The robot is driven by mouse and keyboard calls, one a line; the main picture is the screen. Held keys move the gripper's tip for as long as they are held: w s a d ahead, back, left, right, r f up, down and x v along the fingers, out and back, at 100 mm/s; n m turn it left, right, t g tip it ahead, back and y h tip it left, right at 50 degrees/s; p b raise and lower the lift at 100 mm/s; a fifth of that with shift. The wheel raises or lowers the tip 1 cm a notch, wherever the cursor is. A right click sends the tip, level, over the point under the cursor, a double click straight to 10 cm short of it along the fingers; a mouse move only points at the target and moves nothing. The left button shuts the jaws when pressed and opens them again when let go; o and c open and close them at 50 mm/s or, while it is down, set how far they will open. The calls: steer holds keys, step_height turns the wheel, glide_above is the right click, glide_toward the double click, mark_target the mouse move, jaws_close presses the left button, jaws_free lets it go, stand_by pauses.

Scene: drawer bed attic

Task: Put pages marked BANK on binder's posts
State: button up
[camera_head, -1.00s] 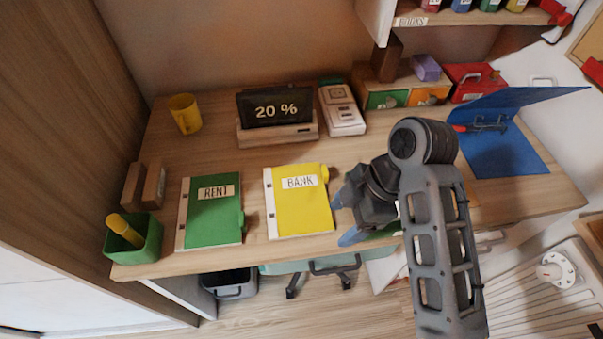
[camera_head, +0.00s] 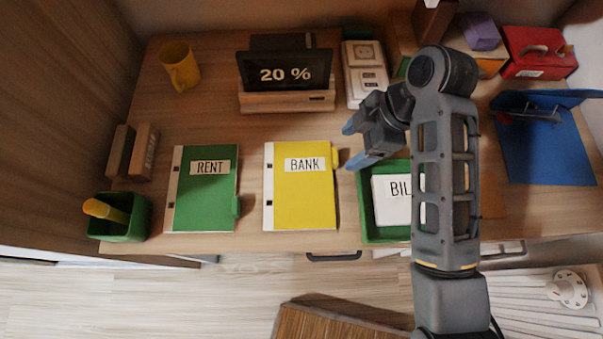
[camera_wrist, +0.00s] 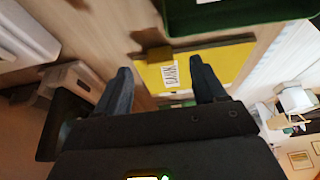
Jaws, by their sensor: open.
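The yellow pages marked BANK (camera_head: 300,208) lie flat on the desk, with two punched holes at their left edge and a small tab at the right. My gripper (camera_head: 351,147) is open and empty just right of the tab, fingers pointing left. In the wrist view the yellow pages (camera_wrist: 222,62) and tab show beyond and between the open fingertips (camera_wrist: 160,68). The blue binder (camera_head: 548,155) lies open at the right of the desk. Its metal posts (camera_head: 530,113) are near its upper part, with red at their left end.
Green pages marked RENT (camera_head: 205,200) lie left of the yellow ones. A green tray (camera_head: 372,232) with a white stack, label partly hidden by my arm, stands to the right. A 20 % display (camera_head: 287,75), yellow mug (camera_head: 180,65) and red box (camera_head: 538,53) stand farther back.

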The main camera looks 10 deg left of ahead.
steer(key=x, duration=0.4)
steer(key=shift+a+f, duration=0.3)
steer(key=shift+a, duration=0.05)
steer(key=shift+c, duration=0.5)
steer(key=c, duration=1.1)
